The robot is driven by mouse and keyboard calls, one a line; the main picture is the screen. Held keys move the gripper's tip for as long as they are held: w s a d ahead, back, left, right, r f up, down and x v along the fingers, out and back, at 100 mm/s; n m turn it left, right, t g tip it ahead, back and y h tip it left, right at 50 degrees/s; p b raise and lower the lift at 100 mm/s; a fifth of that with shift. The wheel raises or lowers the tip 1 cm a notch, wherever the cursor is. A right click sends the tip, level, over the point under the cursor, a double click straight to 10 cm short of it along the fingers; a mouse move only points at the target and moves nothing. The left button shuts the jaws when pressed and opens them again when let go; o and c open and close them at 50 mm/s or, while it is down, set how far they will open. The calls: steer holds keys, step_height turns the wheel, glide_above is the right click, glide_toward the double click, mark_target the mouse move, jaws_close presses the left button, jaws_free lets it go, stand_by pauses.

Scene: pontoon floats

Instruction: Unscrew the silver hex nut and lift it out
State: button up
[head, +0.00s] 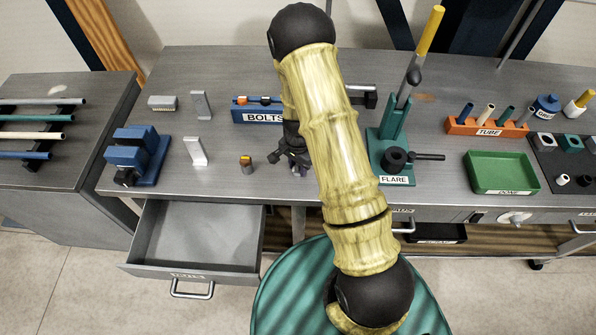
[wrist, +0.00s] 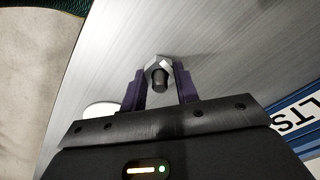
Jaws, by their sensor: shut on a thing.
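The silver hex nut (wrist: 151,65) shows in the wrist view, between the two purple fingers of my gripper (wrist: 160,72). A dark round stud end (wrist: 160,81) shows in the middle of the nut. My gripper is shut on the nut, with a finger on each side. In the head view my gripper (head: 298,168) is low over the bench, pointing down, in front of the BOLTS bin. The nut is mostly hidden there by my gripper and arm. I cannot tell how far the nut sits along the stud.
The blue BOLTS bin (head: 243,115) stands behind my gripper. The green FLARE tool (head: 390,140) stands to the right, near my arm. A blue vise (head: 135,155) is far left. An open drawer (head: 200,235) juts out below.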

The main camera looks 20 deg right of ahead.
steer(key=n, duration=0.5)
steer(key=shift+n+b, duration=0.4)
steer(key=shift+n, duration=0.8)
steer(key=n, duration=0.8)
steer(key=shift+r, duration=0.1)
steer(key=shift+n, duration=0.9)
